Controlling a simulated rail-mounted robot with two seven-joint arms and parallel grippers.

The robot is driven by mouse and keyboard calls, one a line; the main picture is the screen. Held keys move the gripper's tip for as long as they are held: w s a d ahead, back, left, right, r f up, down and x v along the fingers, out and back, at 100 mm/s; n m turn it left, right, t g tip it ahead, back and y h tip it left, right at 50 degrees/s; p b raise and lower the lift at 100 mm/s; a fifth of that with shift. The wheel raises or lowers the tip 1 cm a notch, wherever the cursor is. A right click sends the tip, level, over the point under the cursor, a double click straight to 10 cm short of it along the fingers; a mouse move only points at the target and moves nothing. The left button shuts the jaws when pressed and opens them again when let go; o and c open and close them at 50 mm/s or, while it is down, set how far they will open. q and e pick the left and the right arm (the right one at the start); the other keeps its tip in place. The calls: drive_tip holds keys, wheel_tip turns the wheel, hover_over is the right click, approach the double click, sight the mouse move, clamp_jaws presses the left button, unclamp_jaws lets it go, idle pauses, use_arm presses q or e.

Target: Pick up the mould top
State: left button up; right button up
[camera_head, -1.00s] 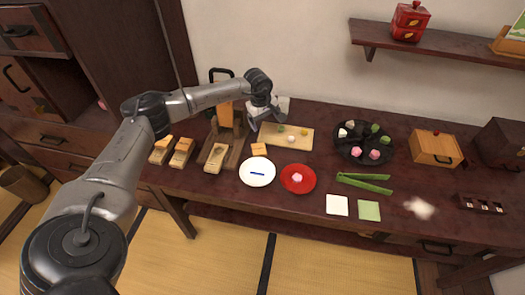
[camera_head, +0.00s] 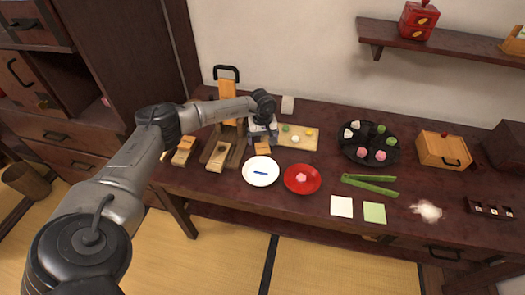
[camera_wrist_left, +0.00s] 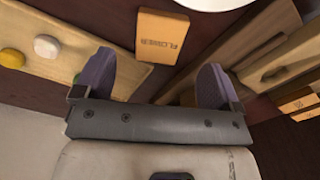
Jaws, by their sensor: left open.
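A small wooden block marked FLOWER, which looks like the mould top, lies on the dark table just behind the white plate in the head view (camera_head: 263,148). In the left wrist view the block (camera_wrist_left: 162,35) shows beyond and between the two purple fingertips. My left gripper (camera_head: 262,138) is over the table directly behind the block. In the left wrist view the gripper (camera_wrist_left: 157,68) is open, with nothing held between its fingers. The block's near end lies close to the fingertip line; I cannot tell the height gap. My right gripper is not in view.
A wooden board (camera_head: 307,142) with coloured balls is to the right. A wooden stand (camera_head: 233,153) and long wooden moulds (camera_head: 216,160) are to the left.

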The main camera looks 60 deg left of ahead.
sight(263, 148)
use_arm(q)
drive_tip(key=shift+a+f+b, duration=0.1)
drive_tip(key=shift+f+b, duration=0.85)
drive_tip(key=shift+f, duration=1.75)
drive_tip(key=shift+c, duration=0.2)
drive_tip(key=shift+w, duration=0.1)
drive_tip(key=shift+c, duration=0.7)
drive_tip(key=c, duration=0.8)
drive_tip(key=shift+r, duration=0.1)
